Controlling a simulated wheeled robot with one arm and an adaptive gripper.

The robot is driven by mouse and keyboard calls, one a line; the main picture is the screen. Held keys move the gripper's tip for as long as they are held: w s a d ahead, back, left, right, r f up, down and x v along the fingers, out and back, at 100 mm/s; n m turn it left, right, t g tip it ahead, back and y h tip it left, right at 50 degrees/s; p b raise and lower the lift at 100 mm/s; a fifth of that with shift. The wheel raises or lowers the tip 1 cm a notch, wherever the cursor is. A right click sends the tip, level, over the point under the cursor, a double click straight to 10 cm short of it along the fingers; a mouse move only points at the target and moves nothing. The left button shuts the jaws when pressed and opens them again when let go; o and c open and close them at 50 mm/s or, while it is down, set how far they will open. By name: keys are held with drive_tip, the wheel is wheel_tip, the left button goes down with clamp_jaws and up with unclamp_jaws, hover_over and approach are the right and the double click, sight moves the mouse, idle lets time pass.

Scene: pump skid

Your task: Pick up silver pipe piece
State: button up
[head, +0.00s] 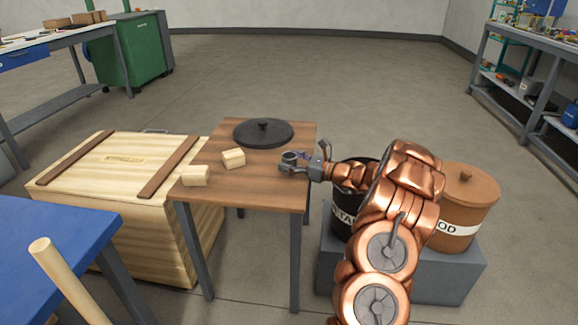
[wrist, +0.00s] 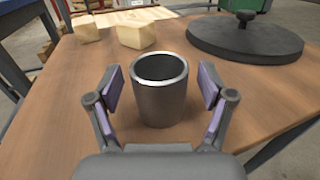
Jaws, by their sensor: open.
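The silver pipe piece (wrist: 160,92) stands upright on the wooden table, a short hollow cylinder with its open end up. In the head view the pipe piece (head: 290,160) is small and partly covered by my gripper. My gripper (wrist: 162,92) is open, with one purple-padded finger on each side of the pipe piece and a visible gap on both sides. It also shows in the head view (head: 300,164), reaching in from the right over the table edge.
Two wooden blocks (head: 234,158) (head: 195,176) and a black round lid (head: 263,133) lie on the table (head: 250,192). A wooden crate (head: 85,190) stands left. A black bin (head: 346,205) and a brown lidded bin (head: 466,210) stand right.

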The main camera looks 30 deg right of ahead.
drive_tip(key=c, duration=1.3)
drive_tip(key=shift+c, duration=0.2)
drive_tip(key=shift+r+p, duration=0.4)
drive_tip(key=shift+r, duration=0.5)
wheel_tip(320, 180, up, 2)
drive_tip(key=shift+r+p, duration=0.1)
drive_tip(key=shift+p, duration=0.35)
drive_tip(key=s+a+r+p, duration=0.1)
drive_tip(key=s+a+p, duration=0.1)
drive_tip(key=s, duration=1.4)
drive_tip(key=shift+p, duration=0.3)
drive_tip(key=shift+w, duration=0.1)
